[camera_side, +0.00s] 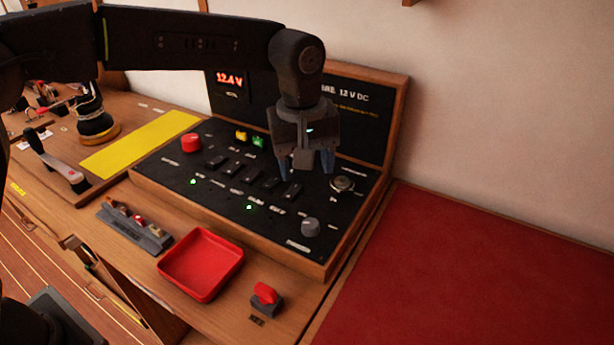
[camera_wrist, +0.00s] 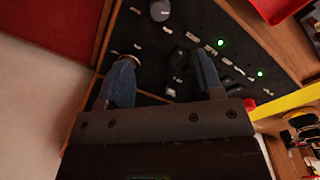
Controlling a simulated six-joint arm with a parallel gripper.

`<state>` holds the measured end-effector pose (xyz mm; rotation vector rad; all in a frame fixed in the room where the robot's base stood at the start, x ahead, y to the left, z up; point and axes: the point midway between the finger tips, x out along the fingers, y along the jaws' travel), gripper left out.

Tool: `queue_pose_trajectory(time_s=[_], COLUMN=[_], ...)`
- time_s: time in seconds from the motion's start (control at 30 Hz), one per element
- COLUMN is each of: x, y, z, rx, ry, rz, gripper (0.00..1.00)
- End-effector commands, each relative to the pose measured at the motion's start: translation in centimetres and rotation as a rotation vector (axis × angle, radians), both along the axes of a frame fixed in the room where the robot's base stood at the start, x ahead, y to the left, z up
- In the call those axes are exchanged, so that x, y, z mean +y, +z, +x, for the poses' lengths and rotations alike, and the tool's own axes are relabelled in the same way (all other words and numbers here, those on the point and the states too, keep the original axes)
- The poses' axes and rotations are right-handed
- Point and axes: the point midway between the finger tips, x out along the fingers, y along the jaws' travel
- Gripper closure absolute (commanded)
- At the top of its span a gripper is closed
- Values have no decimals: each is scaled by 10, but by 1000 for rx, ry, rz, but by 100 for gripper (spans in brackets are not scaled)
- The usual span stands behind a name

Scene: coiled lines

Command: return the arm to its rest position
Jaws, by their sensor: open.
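My gripper (camera_side: 307,160) hangs from my black arm over the right part of a black switch panel in a wooden frame (camera_side: 315,268). Its two blue-grey fingers point down and stand apart, with nothing between them. In the wrist view the open fingers (camera_wrist: 164,82) frame part of the panel's face. A round metal-rimmed fitting (camera_side: 342,184) is just right of the fingers in the side view. I cannot tell how high the fingertips are above the panel.
A red tray (camera_side: 202,264), a small red-topped block (camera_side: 265,297) and a grey holder (camera_side: 134,228) stand before the panel. The upright back panel (camera_side: 348,118) is close behind my gripper. A yellow strip (camera_side: 140,143) lies left. The red surface (camera_side: 480,270) at right is clear.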

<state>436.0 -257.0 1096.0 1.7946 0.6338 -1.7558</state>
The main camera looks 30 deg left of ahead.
Motion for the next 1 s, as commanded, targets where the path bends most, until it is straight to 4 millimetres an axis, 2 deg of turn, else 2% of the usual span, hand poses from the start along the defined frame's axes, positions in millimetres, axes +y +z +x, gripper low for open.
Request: queue_pose_trajectory(time_s=[0.47, 0.57, 0.67, 0.77, 0.9, 1.0], x=[0, 7, 26, 56, 99, 127], y=[2, 7, 23, 43, 63, 71], z=[0, -3, -12, -30, -66, -95], rx=[-1, -10, -42, -93, -173, -230], ry=[-1, -12, -53, -122, -239, -321], rz=[-1, -3, -9, -12, 0, 21], gripper=[40, 40, 40, 40, 40, 40])
